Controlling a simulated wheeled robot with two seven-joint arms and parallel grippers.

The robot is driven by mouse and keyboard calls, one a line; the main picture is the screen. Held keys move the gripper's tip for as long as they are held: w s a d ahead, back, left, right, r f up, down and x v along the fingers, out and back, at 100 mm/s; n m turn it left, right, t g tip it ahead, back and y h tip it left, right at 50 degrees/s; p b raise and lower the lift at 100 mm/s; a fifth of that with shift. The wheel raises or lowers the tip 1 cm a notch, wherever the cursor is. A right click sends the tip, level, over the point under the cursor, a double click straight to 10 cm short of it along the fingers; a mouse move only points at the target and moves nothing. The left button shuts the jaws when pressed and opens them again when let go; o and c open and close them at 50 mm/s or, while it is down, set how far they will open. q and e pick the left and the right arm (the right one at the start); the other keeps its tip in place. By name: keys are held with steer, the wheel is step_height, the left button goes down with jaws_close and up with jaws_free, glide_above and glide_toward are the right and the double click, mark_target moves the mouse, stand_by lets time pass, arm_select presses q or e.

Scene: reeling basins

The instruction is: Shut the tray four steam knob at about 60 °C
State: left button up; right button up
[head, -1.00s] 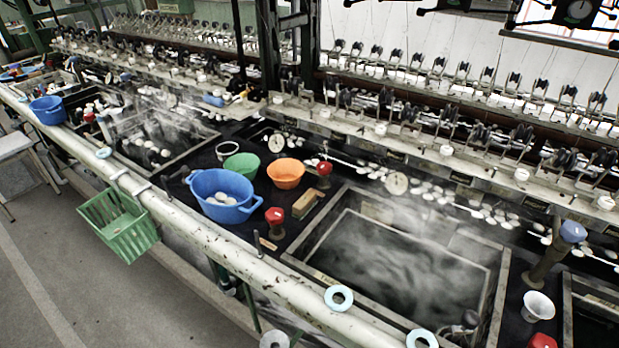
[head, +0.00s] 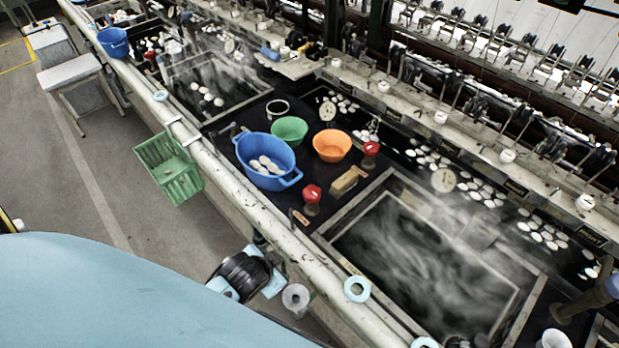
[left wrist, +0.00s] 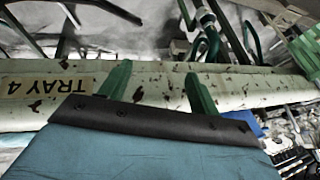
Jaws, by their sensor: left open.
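Two red knobs stand left of the steaming basin (head: 352,262) in the head view: a front red knob (head: 312,194) and a back red knob (head: 371,149). I cannot tell which is tray four's steam knob. A round pale dial (head: 444,180) stands behind the basin; its reading is too small to make out. My left gripper (left wrist: 156,74) is open and empty in the left wrist view, its green fingers over a worn pale rail (left wrist: 262,90) labelled TRAY 4 (left wrist: 45,87). My light-blue arm fills the lower left of the head view. My right gripper is not in view.
A blue tub (head: 246,152) of cocoons, a green bowl (head: 289,128), an orange bowl (head: 331,144) and a wooden block (head: 346,182) crowd the dark counter near the knobs. A green basket (head: 172,168) hangs outside the front rail. The floor at left is mostly clear.

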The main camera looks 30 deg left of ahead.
arm_select(q)
steer(key=w+a+r+m+t+y+p, duration=0.15)
steer(key=w+r+t, duration=0.35)
steer(key=r, duration=0.9)
steer(key=w+r+m+t+p, duration=0.1)
steer(key=w+r+m+t, duration=0.35)
steer(key=r, duration=0.95)
steer(key=w+d+r+m+t+h, duration=0.1)
steer(key=w+d+r+m+h, duration=0.35)
steer(key=m+h, duration=0.35)
steer(key=w+d+r+m+t+h, duration=0.25)
steer(key=d+r+m+h, duration=0.3)
steer(key=m, duration=0.45)
steer(key=m+g+y, duration=0.7)
steer(key=m+g, duration=1)
steer(key=m, duration=0.4)
glide_toward(312, 191)
steer(key=p+x, duration=0.1)
steer(key=x, duration=0.7)
steer(key=shift+d+f, duration=0.1)
steer(key=shift+f, duration=0.15)
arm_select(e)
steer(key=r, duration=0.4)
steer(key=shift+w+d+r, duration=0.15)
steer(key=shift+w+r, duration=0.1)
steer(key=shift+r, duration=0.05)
